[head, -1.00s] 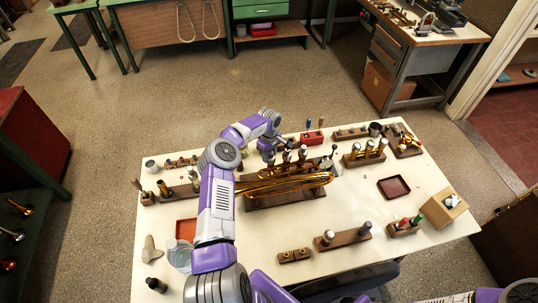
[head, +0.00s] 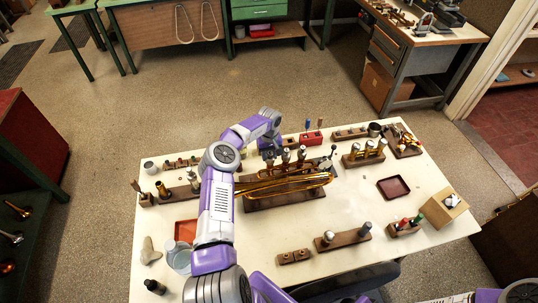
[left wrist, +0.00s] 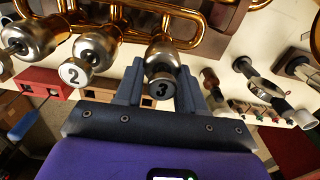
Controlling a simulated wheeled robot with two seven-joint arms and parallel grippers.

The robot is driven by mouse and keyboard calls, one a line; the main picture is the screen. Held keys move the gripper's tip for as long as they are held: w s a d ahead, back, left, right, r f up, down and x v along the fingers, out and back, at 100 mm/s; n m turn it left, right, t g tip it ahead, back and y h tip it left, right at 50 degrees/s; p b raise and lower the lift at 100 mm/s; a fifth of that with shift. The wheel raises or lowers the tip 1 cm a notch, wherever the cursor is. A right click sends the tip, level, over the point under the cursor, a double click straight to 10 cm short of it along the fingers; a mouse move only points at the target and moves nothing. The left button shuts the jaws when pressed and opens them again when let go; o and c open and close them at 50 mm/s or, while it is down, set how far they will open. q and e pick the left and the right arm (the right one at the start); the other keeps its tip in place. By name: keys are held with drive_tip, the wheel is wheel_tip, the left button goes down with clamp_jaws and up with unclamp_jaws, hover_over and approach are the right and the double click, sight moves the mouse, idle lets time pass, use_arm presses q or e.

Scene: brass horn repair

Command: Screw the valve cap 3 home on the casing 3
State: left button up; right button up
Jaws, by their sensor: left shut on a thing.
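The brass horn (head: 300,184) lies on a wooden stand in the middle of the table. In the left wrist view valve cap 3 (left wrist: 161,88), a small knob with a dark "3" on its face, sits at the end of the silver casing 3 (left wrist: 162,57). My left gripper (left wrist: 158,80) has one finger on each side of the cap and is shut on it. The thread between cap and casing is hidden. In the head view my left gripper (head: 269,153) is at the horn's far left side. My right gripper is not in view.
Valve cap 2 (left wrist: 75,73) stands close beside my gripper. A red block (head: 312,138) holding tools is behind the horn. Valves on a wooden rack (head: 364,158) stand to the right. A dark red tray (head: 393,188) lies farther right, with clear table around it.

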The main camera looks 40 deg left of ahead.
use_arm(q)
drive_tip(key=m, duration=0.3)
drive_tip(key=shift+w+d+m, duration=0.1)
drive_tip(key=shift+d+m, duration=0.05)
drive_tip(key=shift+m, duration=0.25)
drive_tip(key=o, duration=0.7)
drive_tip(key=shift+m, duration=0.6)
drive_tip(key=o, duration=0.6)
drive_tip(key=shift+c, duration=0.2)
drive_tip(key=shift+r, duration=0.15)
wheel_tip(320, 180, up, 7)
drive_tip(key=shift+r, duration=0.15)
